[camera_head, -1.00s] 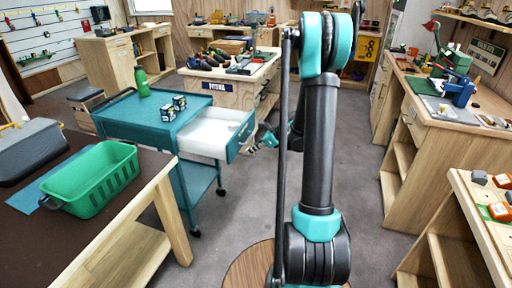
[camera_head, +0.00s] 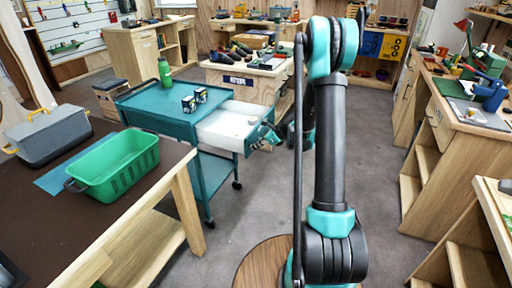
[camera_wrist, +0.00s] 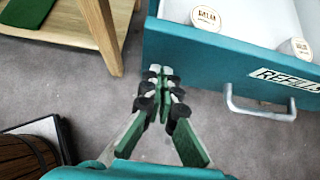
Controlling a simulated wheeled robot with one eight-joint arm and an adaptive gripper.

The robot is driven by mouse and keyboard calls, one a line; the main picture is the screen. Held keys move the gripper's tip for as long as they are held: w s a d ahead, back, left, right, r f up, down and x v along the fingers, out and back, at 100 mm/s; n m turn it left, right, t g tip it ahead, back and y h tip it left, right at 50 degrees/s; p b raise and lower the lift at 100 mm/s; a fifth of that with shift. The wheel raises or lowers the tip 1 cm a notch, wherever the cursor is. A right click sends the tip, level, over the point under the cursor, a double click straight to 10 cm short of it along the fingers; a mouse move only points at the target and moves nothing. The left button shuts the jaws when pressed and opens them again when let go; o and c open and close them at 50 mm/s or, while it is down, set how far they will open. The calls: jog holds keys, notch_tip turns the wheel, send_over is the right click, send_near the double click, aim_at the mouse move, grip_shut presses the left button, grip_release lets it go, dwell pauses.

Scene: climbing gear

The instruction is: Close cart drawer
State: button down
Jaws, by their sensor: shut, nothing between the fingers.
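The teal cart (camera_head: 150,106) stands left of centre in the head view. Its drawer (camera_head: 225,120) is pulled out, with a white inside and a teal front. In the wrist view the drawer front (camera_wrist: 215,58) has a partly cut-off label and a silver handle (camera_wrist: 262,112). My gripper (camera_head: 262,140) is close to the drawer front in the head view. In the wrist view my gripper (camera_wrist: 160,72) is shut and empty, left of the handle, beside the drawer front's left end. I cannot tell whether it touches the front.
Small boxes (camera_head: 194,100) and a green bottle (camera_head: 165,73) stand on the cart top. Labelled round items (camera_wrist: 206,18) sit in the drawer. A table with a green basket (camera_head: 116,168) is at left, and workbenches stand at right (camera_head: 465,125). Grey floor lies between.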

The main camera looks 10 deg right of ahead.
aim_at(205, 132)
jog(key=w+a, duration=0.4)
jog(key=a, duration=0.3)
jog(key=w+a, duration=0.4)
jog(key=a, duration=0.4)
jog(key=w+a, duration=0.5)
jog(key=a, duration=0.2)
jog(key=shift+a, duration=0.4)
jog(key=shift+w+a, duration=0.4)
jog(key=shift+a, duration=0.1)
jog(key=shift+r, duration=0.1)
